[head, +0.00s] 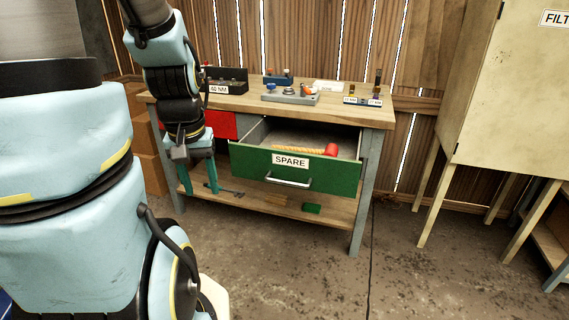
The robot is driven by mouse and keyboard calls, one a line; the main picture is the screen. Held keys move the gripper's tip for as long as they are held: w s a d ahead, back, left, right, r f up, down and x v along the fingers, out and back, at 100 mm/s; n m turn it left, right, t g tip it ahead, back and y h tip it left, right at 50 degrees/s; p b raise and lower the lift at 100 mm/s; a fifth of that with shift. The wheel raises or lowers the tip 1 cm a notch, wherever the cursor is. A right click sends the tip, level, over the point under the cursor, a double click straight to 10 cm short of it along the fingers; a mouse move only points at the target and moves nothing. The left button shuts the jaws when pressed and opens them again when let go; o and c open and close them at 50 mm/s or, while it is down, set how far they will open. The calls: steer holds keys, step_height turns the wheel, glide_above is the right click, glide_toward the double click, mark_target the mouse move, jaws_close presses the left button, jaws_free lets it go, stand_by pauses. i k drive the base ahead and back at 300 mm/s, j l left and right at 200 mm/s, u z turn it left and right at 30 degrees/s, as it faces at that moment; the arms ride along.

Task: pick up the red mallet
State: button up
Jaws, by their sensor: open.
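The red mallet (331,149) lies in the open green drawer labelled SPARE (262,165). Its red head is at the right and its tan handle runs left, partly hidden by the drawer front. My gripper (196,190) points down at the left of the drawer, in front of the workbench (345,107). Its two green fingers are apart with nothing between them. It is clear of the mallet, to its left.
The benchtop holds a black box marked 60 NM (225,87), a grey tray of parts (290,96) and small fittings. A red drawer front (222,125) is left of the green one. A cream cabinet (510,90) stands right. The floor in front is clear.

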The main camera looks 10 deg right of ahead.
mark_target(332, 149)
steer(key=i+l+u, duration=0.45)
steer(key=i+l, duration=0.65)
